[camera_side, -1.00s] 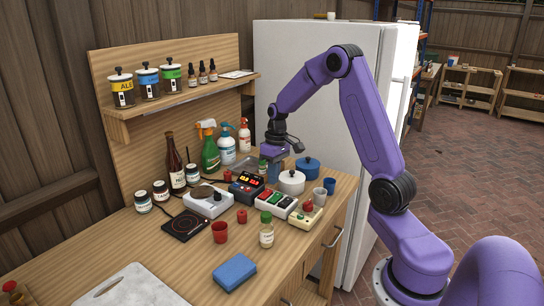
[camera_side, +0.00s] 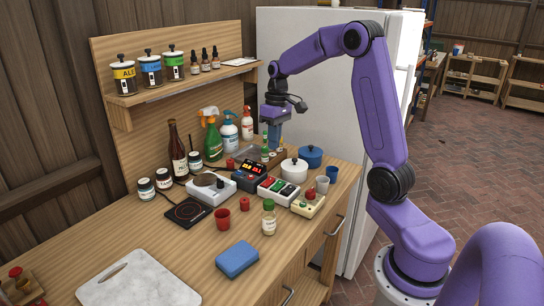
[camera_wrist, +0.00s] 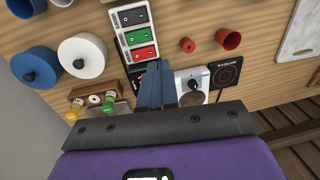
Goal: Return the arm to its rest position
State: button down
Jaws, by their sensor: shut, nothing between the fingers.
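My gripper (camera_side: 273,137) hangs above the back right part of the wooden counter, pointing down, near the spray bottles and the rack of small vials. In the wrist view my gripper (camera_wrist: 157,72) shows its two dark blue fingers together with nothing between them. Below the fingers in that view lie the switch box (camera_wrist: 138,42) and the white scale (camera_wrist: 192,87). My gripper is clear of the counter top. Part of the vial rack behind the fingers is hidden in the side view.
A white pot (camera_side: 293,170), a blue pot (camera_side: 311,156), cups and a red-button box (camera_side: 308,204) stand at the counter's right. A brown bottle (camera_side: 177,152) and green spray bottle (camera_side: 212,140) stand at the back. The shelf (camera_side: 180,84) holds jars. A white fridge (camera_side: 335,90) stands behind.

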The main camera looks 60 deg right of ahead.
jog(key=s+a+n, duration=0.3)
jog(key=s+a, duration=0.2)
jog(key=a, duration=0.3)
jog(key=s+a+n, duration=0.2)
jog(key=s+a, duration=0.2)
jog(key=a, duration=0.5)
jog(key=s+a+n, duration=0.2)
jog(key=s+n, duration=0.1)
jog(key=s, duration=0.7)
jog(key=s+a+f+n+h, duration=0.1)
jog(key=s+n, duration=0.3)
jog(key=s, duration=0.6)
jog(key=shift+a+f+n, duration=0.25)
jog(key=shift+a+n, duration=0.05)
jog(key=shift+a, duration=0.6)
